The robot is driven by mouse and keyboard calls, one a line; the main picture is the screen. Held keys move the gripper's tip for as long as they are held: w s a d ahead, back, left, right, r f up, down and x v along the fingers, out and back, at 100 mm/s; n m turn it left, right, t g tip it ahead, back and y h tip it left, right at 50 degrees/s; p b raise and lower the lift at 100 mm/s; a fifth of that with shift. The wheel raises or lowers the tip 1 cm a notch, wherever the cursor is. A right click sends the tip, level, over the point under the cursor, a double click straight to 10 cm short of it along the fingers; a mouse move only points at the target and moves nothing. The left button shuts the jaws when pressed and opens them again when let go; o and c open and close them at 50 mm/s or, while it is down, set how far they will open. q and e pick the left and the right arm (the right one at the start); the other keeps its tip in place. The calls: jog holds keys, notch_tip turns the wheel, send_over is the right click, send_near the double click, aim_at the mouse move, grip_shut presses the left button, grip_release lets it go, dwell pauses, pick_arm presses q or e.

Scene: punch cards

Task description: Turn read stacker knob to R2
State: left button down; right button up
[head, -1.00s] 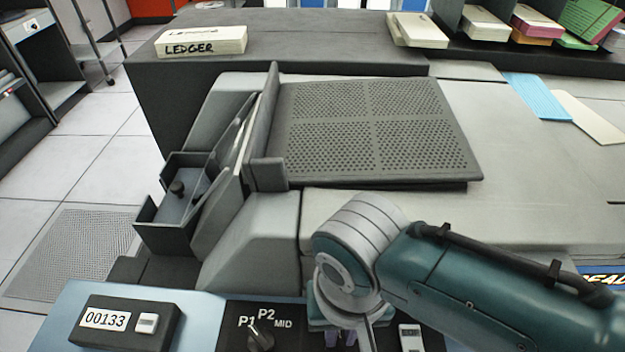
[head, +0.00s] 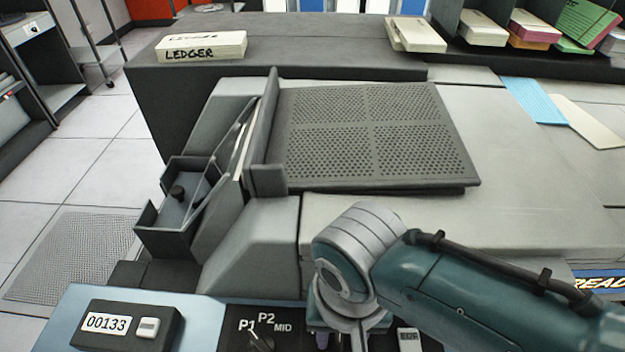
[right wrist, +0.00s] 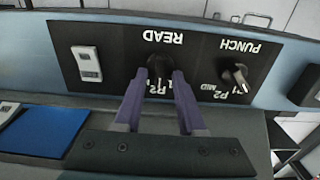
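The black read stacker knob (right wrist: 159,66) sits below the upside-down READ label on the dark panel in the right wrist view. My right gripper (right wrist: 159,76) has its two purple fingers apart, one on each side of this knob. I cannot tell whether they touch it. The fingers partly cover the position marks, so the knob's setting is not readable. In the head view, my right wrist and arm (head: 350,255) hide the read knob. My left gripper is not in view.
The punch knob (right wrist: 236,76) is beside the read knob; it also shows in the head view (head: 262,342) near the P1, P2 and MID marks. A white button block (right wrist: 86,63) is on the panel's other side. A counter box (head: 128,325) reads 00133.

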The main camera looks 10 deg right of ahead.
aim_at(340, 340)
jog(key=shift+o, duration=0.2)
notch_tip(340, 340, up, 10)
jog(key=p, duration=0.5)
dwell(0.4)
